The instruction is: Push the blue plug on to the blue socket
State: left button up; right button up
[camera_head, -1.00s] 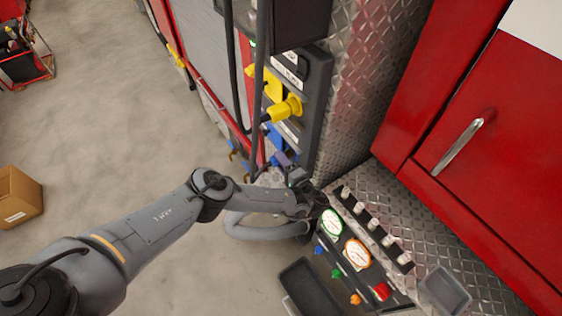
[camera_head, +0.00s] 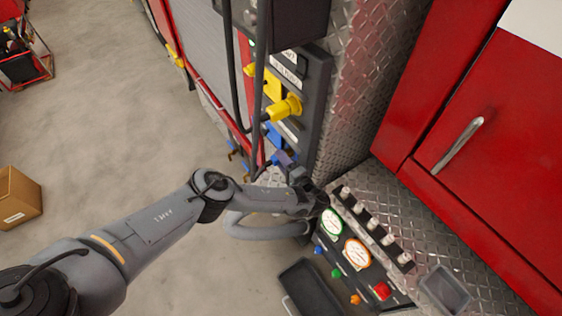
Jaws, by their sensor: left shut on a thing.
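The blue plug (camera_head: 283,159) shows at the lower part of the dark panel on the truck's side, just above my left gripper. A blue part (camera_head: 274,137), which looks like the blue socket, sits on the panel just above and behind the plug. My left gripper (camera_head: 296,177) reaches in from the left and is shut on the blue plug; its fingertips are small and partly hidden by its own wrist. I cannot tell whether plug and socket touch. My right gripper is not in view.
A yellow plug (camera_head: 287,107) sits in the panel above. Dark hanging cables (camera_head: 259,80) run down in front of the panel. A control board (camera_head: 345,250) with gauges and knobs lies right of my wrist. A cardboard box (camera_head: 18,198) stands on the open floor at left.

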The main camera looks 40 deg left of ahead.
pick_arm(q)
jog(key=shift+w, duration=0.1)
jog(key=o, duration=1.1)
jog(key=shift+c, duration=0.2)
jog(key=shift+d, duration=0.15)
